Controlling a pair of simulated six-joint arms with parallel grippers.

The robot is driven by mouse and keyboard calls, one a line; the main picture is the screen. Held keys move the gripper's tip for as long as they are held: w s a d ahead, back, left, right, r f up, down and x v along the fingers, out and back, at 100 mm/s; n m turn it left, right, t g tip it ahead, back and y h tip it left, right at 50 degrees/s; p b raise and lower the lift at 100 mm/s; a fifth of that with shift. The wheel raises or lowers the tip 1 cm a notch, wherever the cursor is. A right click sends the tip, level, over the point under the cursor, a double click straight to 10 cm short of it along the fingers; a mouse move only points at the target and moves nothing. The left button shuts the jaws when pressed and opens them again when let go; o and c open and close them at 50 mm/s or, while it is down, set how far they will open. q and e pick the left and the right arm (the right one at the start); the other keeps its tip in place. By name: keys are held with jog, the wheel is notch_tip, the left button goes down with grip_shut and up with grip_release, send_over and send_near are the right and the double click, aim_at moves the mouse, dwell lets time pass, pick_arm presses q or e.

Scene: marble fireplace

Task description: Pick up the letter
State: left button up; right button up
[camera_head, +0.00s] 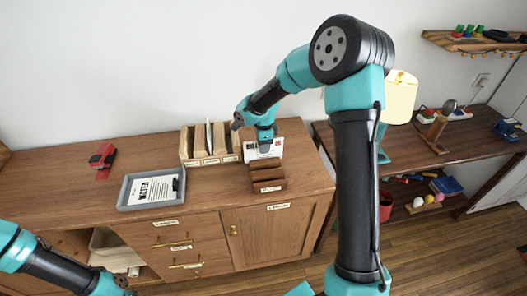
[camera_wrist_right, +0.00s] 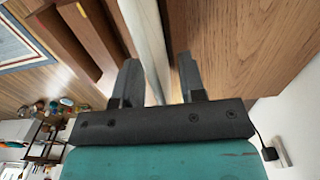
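A white letter (camera_head: 250,154) with print on it stands upright on the cabinet top, just behind a small brown wooden holder (camera_head: 268,184). My right gripper (camera_head: 265,148) reaches down in front of the letter and hides part of it. In the right wrist view, the two fingers of my right gripper (camera_wrist_right: 158,80) are apart, with the letter's pale edge (camera_wrist_right: 148,35) between them. A gap shows between the letter and the right-hand finger. My left arm enters at the lower left; its gripper (camera_head: 125,287) is partly cut off at the bottom edge.
A wooden sorter (camera_head: 188,160) with several labelled slots stands left of the letter. A grey tray (camera_head: 125,197) with a printed sheet lies in front, and a red object (camera_head: 103,157) lies at the far left. A lamp (camera_head: 400,98) stands on the right-hand table.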

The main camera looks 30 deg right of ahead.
grip_shut()
dwell(0.4)
jog(key=shift+r, duration=0.15)
jog(key=shift+r, duration=1.5)
jog(key=s+a+r, duration=0.1)
jog(key=s+a, duration=0.7)
jog(key=s, duration=0.5)
jog(key=shift+s+a+r, duration=0.2)
jog(key=shift+s+r, duration=0.15)
